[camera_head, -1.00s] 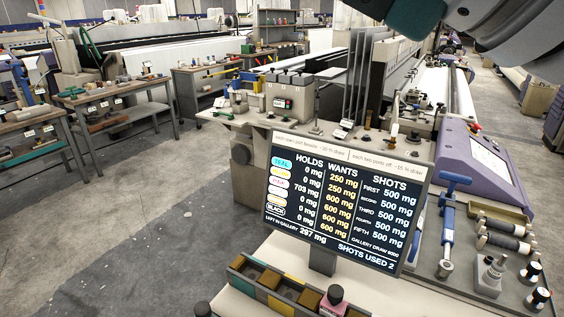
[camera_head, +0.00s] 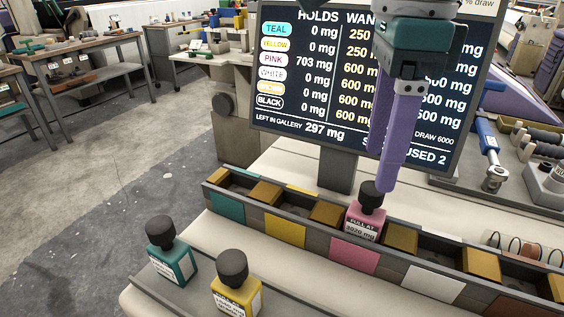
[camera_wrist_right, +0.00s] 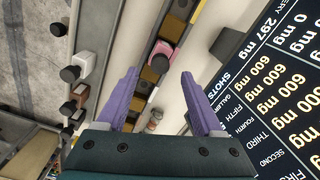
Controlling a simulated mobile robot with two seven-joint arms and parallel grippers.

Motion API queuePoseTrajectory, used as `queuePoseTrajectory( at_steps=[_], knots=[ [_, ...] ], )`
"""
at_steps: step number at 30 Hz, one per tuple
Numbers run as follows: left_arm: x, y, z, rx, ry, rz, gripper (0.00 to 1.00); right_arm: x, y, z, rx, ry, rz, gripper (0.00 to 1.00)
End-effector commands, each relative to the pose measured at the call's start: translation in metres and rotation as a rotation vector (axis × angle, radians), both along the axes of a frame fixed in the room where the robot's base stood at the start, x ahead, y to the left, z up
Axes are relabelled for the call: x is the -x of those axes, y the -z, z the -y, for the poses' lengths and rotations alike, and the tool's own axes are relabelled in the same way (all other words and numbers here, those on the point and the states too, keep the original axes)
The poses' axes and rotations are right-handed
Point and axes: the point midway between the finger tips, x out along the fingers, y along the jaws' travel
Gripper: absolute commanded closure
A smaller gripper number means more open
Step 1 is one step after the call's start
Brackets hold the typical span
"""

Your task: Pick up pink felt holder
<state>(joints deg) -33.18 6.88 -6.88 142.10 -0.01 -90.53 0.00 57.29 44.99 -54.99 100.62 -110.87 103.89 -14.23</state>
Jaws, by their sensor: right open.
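The pink felt holder (camera_head: 366,222) is a small pink bottle-like block with a black round cap and a white label. It stands upright in a compartment of the long divided tray, behind the pink front plate. My right gripper (camera_head: 382,172) has purple fingers pointing down, just above and slightly right of the holder's cap. In the right wrist view, the pink holder (camera_wrist_right: 160,52) lies just beyond the gap between the spread fingertips (camera_wrist_right: 159,74), which do not touch it visibly. The right gripper is open and empty. My left gripper is out of view.
The divided tray (camera_head: 285,229) has several brown blocks in its compartments. A teal holder (camera_head: 173,255) and a yellow holder (camera_head: 236,288) stand in front of it. A display screen (camera_head: 310,85) on a post (camera_head: 338,170) rises close behind the gripper. Blue-handled tool (camera_head: 490,150) lies right.

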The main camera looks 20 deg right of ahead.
Motion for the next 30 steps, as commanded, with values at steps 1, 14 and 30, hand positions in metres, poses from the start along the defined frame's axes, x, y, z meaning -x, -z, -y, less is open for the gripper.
queuePoseTrajectory(
  at_steps=[1, 14, 30],
  knots=[
    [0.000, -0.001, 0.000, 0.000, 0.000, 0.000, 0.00, 0.001, 0.004, 0.000, 0.000, -0.001, -0.002, 0.31],
    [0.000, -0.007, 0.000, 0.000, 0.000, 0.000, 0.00, 0.001, 0.056, 0.001, -0.003, -0.001, -0.001, 0.31],
    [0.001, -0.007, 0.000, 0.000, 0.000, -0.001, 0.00, 0.001, 0.057, 0.001, -0.003, -0.002, 0.001, 0.68]
  ],
)
